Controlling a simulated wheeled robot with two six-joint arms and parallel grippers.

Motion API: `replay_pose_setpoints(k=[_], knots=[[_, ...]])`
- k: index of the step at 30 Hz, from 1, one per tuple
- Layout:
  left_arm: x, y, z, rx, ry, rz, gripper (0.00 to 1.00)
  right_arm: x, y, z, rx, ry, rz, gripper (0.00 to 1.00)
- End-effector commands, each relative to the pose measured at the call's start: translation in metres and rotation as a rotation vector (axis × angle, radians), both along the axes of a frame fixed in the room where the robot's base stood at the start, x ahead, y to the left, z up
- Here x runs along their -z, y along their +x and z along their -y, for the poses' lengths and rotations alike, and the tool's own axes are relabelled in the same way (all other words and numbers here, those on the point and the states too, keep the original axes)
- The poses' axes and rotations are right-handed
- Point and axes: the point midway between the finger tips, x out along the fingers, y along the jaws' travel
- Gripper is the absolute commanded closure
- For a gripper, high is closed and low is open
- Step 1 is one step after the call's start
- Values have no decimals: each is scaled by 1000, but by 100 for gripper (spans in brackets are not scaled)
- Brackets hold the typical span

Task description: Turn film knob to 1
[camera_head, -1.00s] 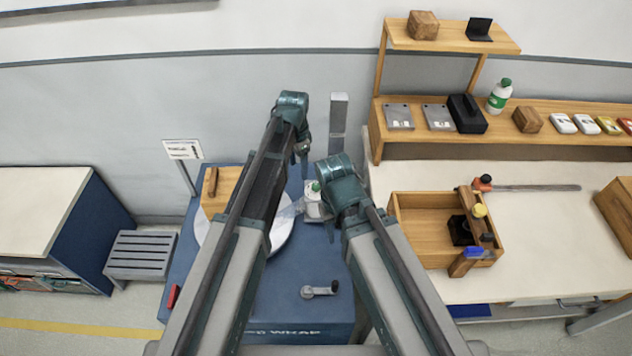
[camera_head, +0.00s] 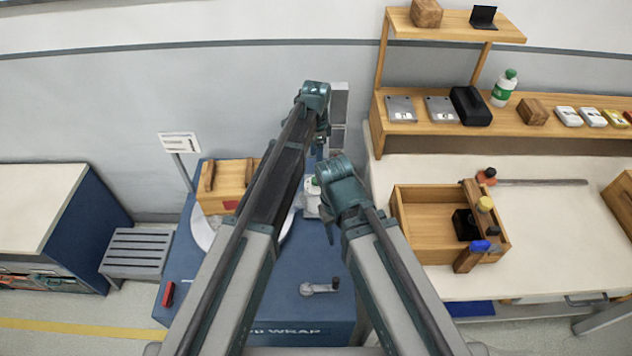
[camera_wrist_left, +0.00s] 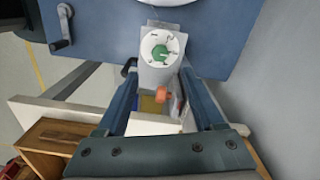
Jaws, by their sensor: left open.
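The film knob is green on a round white dial with marks, seen in the left wrist view (camera_wrist_left: 160,52). It sits on a grey block at the edge of the blue machine. In the head view the dial (camera_head: 314,184) is small and partly hidden by my right arm. My left gripper (camera_head: 319,148) is behind it in the head view. In the left wrist view my left gripper's fingers (camera_wrist_left: 159,70) are open and apart, one on each side of the block below the dial, with the knob ahead of them. My right gripper's jaws are mostly hidden beneath its wrist (camera_head: 330,228).
The blue machine (camera_head: 205,290) carries a crank (camera_head: 320,287), a red switch (camera_head: 168,293) and a white turntable with a wooden box (camera_head: 235,196). A grey post stands behind my left gripper. A workbench (camera_head: 545,225) with a wooden tray (camera_head: 425,258) is at right.

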Motion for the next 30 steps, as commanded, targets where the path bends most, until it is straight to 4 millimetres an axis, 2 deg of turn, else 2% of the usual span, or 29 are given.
replay_pose_setpoints(k=[1,18,23,30], knots=[[15,0,0,0,0,0,31,15,0,0,0,0,0,50],[92,0,0,-1,0,0,31,92,0,0,0,0,0,50],[99,0,0,-1,0,0,31,99,0,0,0,0,0,50],[98,0,0,-1,0,0,31,98,0,0,0,0,0,50]])
